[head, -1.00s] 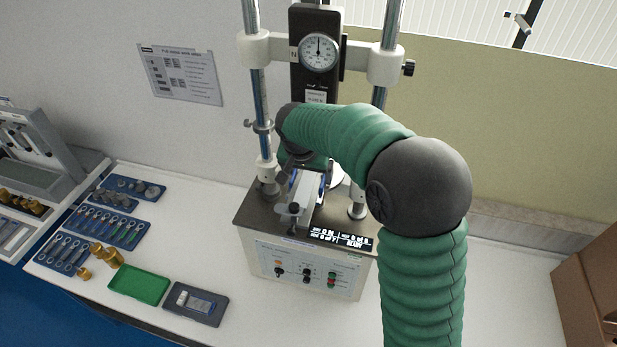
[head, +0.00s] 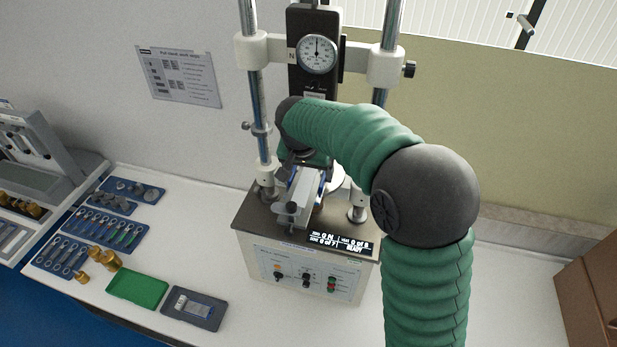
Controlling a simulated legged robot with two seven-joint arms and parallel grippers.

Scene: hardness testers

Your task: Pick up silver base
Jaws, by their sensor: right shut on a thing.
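The silver base (head: 291,212) is a pale metal piece at the front of the tester's top plate, below the column with the dial. My right arm reaches over from the right, and my right gripper (head: 306,182) points down at the tester. Its jaws are shut on the silver base, with blue edges showing on both sides of the metal. My wrist hides the back of the piece. I cannot tell whether its underside touches the plate. My left gripper is out of view.
The hardness tester (head: 300,270) stands on the white bench, with steel posts (head: 257,110) close on both sides of my gripper. To the left lie blue trays (head: 128,232) of parts, brass weights (head: 104,258), a green tray (head: 138,288) and a dark tray (head: 196,308). Cardboard boxes (head: 590,270) stand at right.

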